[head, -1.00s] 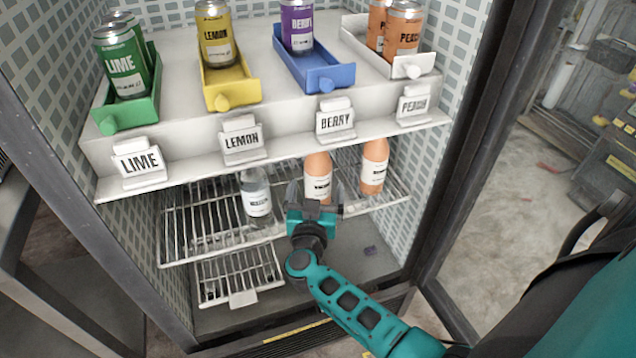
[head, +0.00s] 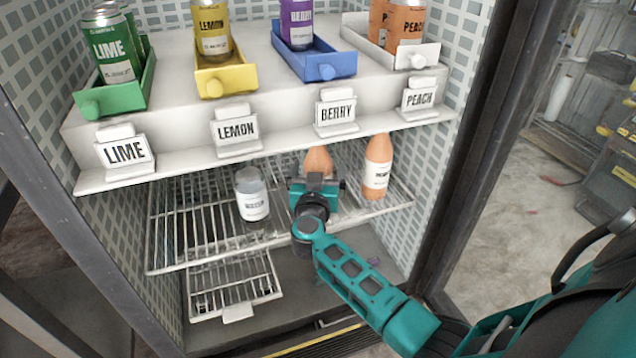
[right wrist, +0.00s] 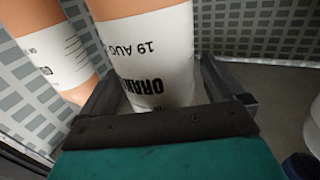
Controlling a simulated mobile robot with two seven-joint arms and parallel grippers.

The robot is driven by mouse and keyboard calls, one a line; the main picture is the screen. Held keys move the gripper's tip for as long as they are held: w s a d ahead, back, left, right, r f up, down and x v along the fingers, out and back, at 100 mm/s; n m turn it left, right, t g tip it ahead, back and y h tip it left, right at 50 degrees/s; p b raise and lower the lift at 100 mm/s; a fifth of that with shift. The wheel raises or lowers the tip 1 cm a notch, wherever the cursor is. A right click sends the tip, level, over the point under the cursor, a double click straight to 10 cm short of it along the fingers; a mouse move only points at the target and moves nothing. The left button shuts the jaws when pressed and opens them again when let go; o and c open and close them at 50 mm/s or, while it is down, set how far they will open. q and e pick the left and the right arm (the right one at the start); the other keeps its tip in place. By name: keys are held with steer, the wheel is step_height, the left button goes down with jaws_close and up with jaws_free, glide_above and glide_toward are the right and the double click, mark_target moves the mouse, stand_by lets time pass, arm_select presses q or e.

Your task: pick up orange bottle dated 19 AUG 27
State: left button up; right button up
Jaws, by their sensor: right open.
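An orange bottle (head: 318,162) stands on the wire shelf, its lower part hidden behind my right gripper (head: 317,184). In the right wrist view this bottle (right wrist: 155,60) has a white label reading "ORAN" and "19 AUG"; the year is not readable. My right gripper (right wrist: 160,98) is open, with one finger on each side of the bottle. I cannot tell whether the fingers touch it. A second orange bottle (head: 377,165) stands just to the right; in the wrist view it (right wrist: 48,45) is at the left, its date unreadable. My left gripper is out of view.
A clear bottle (head: 251,196) stands on the wire shelf (head: 185,225) to the left. Above is a white shelf (head: 180,128) with labelled trays of cans, its front edge close over the bottles. The freezer's frame (head: 478,110) bounds the right.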

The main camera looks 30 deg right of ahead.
steer(key=c, duration=1.5)
